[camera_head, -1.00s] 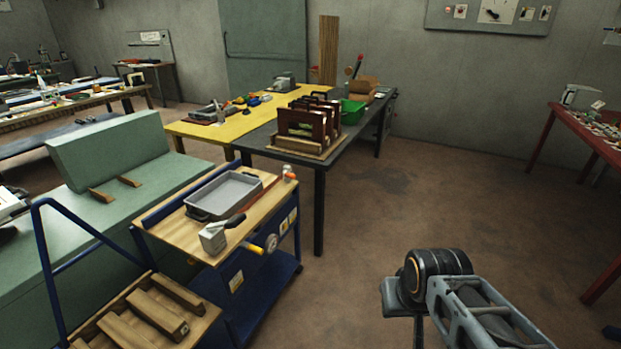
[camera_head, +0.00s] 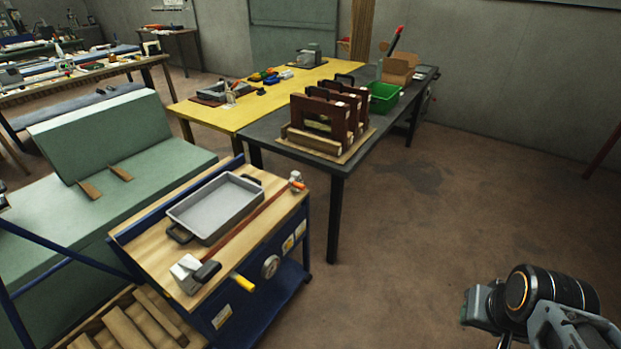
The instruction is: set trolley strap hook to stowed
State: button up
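The trolley (camera_head: 150,245) has a wooden top and a blue frame, at the lower left of the head view. A red-brown strap (camera_head: 246,226) runs along the top beside a grey tray (camera_head: 215,205). At the strap's near end is a grey block with a black lever (camera_head: 195,272). At its far end, by the right corner, is a small metal fitting with an orange tip (camera_head: 297,182), perhaps the hook; it is too small to tell how it is set. My arm shows at the lower right, apart from the trolley. My gripper's fingers are not visible.
A dark table (camera_head: 335,165) with brown wooden frames (camera_head: 325,112) and a green bin (camera_head: 384,97) stands behind the trolley. A yellow table (camera_head: 205,112) adjoins it. A green padded bench (camera_head: 150,165) is at left. The brown floor (camera_head: 420,240) right of the trolley is clear.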

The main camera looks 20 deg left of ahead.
aim_at(300, 185)
jog(key=u, duration=0.35)
jog(key=i, duration=0.7)
jog(key=u, duration=1.25)
jog(key=i, duration=0.35)
jog(key=u, duration=0.25)
